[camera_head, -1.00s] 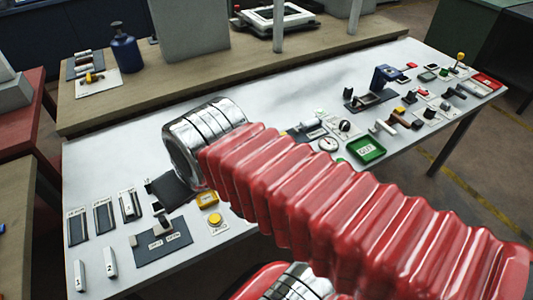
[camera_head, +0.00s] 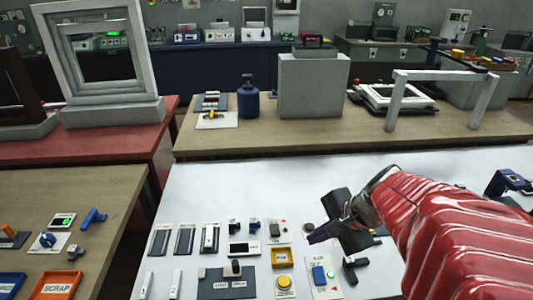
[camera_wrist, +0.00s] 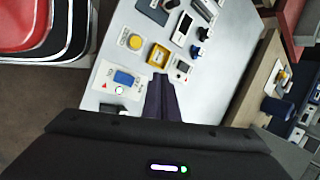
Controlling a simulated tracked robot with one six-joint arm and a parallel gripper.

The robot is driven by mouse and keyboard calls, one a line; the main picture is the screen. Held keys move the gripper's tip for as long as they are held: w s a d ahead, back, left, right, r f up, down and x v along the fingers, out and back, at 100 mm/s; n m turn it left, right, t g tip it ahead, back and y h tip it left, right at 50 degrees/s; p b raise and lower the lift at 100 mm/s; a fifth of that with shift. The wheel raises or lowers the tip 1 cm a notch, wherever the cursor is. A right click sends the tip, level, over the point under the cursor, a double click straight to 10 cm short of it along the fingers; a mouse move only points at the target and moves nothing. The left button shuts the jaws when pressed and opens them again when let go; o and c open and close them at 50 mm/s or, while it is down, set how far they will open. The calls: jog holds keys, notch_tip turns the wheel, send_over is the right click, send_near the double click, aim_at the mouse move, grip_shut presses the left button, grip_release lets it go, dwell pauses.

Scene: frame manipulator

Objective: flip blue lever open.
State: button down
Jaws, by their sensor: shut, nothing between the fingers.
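A blue lever-like block (camera_head: 319,275) stands on a small white labelled plate on the white table (camera_head: 200,190). It also shows in the wrist view (camera_wrist: 123,77), left of my fingers. I cannot tell from its shape whether it is open or shut. My gripper (camera_head: 313,239) is shut and empty. Its dark fingers point down and left above the table, beyond the blue block in the head view and apart from it. In the wrist view the closed fingers (camera_wrist: 160,82) point toward the panels.
A yellow button (camera_head: 284,283) and a yellow-framed part (camera_head: 282,257) sit left of the blue block. A black lever-like part (camera_head: 353,268) stands close on its right. Another blue handle (camera_head: 93,217) lies on the wooden table at left. Bare white table lies behind the panels.

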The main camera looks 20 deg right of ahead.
jog(key=s+d+f+m+t+h, duration=0.1)
jog(key=s+d+f+m, duration=0.1)
jog(key=d+m, duration=0.5)
jog(key=s+d+f+m+t+h, duration=0.1)
jog(key=s+d+f+m+h, duration=0.1)
jog(key=d+m, duration=0.5)
jog(key=s+d+f, duration=0.1)
jog(key=s+d, duration=0.1)
jog(key=d, duration=0.2)
jog(key=shift+s+m, duration=0.2)
jog(key=shift+m, duration=0.1)
jog(key=shift+w+d, duration=0.1)
jog(key=x, duration=1)
jog(key=shift+w, duration=0.15)
jog(key=shift+w+a+r, duration=0.2)
jog(key=shift+w+r, duration=0.05)
jog(key=shift+w, duration=0.2)
jog(key=shift+w+a+r, duration=0.25)
jog(key=shift+w+r, duration=0.05)
jog(key=shift+w, duration=0.15)
jog(key=shift+w+a+r, duration=0.15)
jog(key=shift+w, duration=0.25)
jog(key=shift+w+a+r, duration=0.15)
jog(key=shift+w+r, duration=0.05)
jog(key=shift+w, duration=0.2)
